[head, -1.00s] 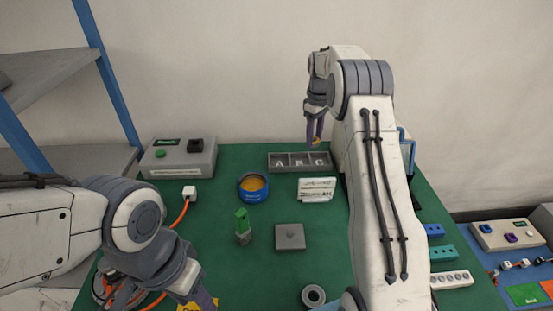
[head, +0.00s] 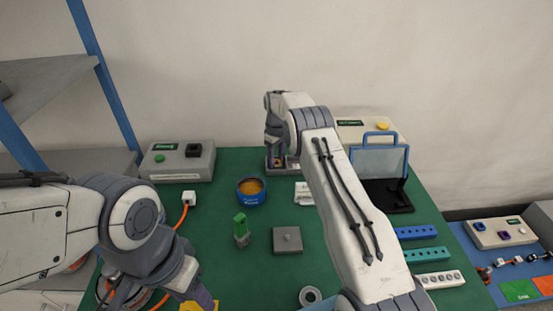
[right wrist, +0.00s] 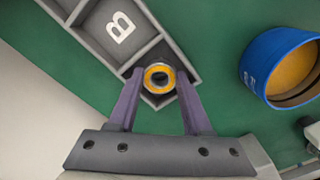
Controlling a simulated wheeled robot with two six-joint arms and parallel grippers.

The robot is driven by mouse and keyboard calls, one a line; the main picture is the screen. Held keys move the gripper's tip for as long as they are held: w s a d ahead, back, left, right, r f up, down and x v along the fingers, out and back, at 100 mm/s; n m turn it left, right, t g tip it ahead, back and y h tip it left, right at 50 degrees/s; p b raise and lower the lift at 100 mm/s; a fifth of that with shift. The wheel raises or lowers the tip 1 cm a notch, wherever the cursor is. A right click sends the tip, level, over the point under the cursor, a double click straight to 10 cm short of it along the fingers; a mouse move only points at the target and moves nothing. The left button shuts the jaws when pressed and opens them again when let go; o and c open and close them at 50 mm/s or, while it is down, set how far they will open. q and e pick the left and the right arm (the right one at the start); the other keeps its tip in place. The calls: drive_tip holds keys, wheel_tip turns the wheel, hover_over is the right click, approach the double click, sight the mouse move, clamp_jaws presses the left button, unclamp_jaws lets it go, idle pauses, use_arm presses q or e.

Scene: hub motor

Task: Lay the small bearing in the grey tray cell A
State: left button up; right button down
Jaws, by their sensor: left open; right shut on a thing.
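The small bearing (right wrist: 159,68), a ring with a yellow face and dark centre, is between the fingertips of my right gripper (right wrist: 158,79) in the right wrist view. It is over the end cell beside cell B of the grey tray (right wrist: 148,47). That cell is cell A by its place; its letter is hidden behind the bearing. I cannot tell how high the bearing is. In the head view my right gripper (head: 277,160) is at the tray's left end, and my arm hides most of the tray. My left gripper (head: 205,303) is at the bottom edge, apart from the tray.
A blue tin with orange contents (head: 250,191) stands just front-left of the tray. A green-topped part (head: 241,229), a grey block (head: 287,240) and a larger ring (head: 310,296) are on the green mat.

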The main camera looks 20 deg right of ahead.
drive_tip(key=shift+f, duration=0.15)
drive_tip(key=shift+f, duration=0.15)
drive_tip(key=c, duration=0.6)
unclamp_jaws()
